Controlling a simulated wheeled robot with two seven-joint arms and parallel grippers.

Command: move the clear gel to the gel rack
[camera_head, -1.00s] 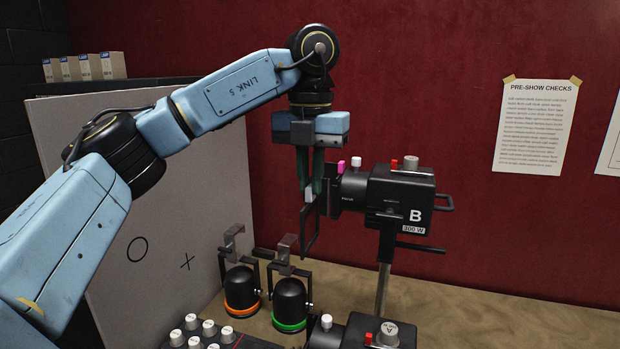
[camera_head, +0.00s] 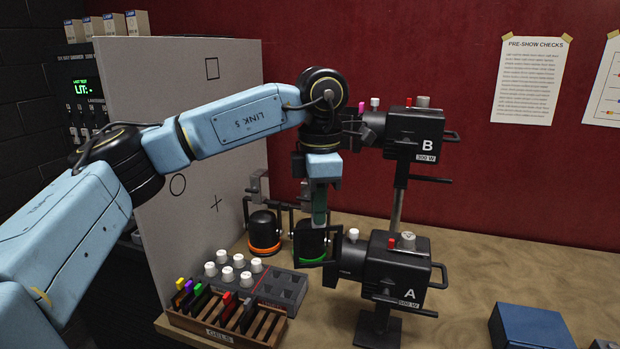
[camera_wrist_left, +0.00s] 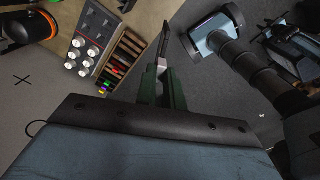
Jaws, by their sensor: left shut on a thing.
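My left gripper (camera_head: 319,222) points down in the head view, in front of the green-banded lamp. It is shut on a thin black-framed gel (camera_wrist_left: 164,42), seen nearly edge-on in the left wrist view; its pane colour is hard to tell there. In the head view the frame hangs beside lantern A, partly lost against dark things behind. The wooden gel rack (camera_head: 222,338), labelled GELS, is lower left of the gripper. It holds yellow, purple, green, red and dark gels at its left and middle; slots at the right look empty. The rack also shows in the left wrist view (camera_wrist_left: 132,44).
Lantern A (camera_head: 395,270) stands just right of the gripper, lantern B (camera_head: 415,133) behind it. A panel with white knobs (camera_head: 240,275) lies behind the rack. A blue box (camera_head: 530,328) lies front right.

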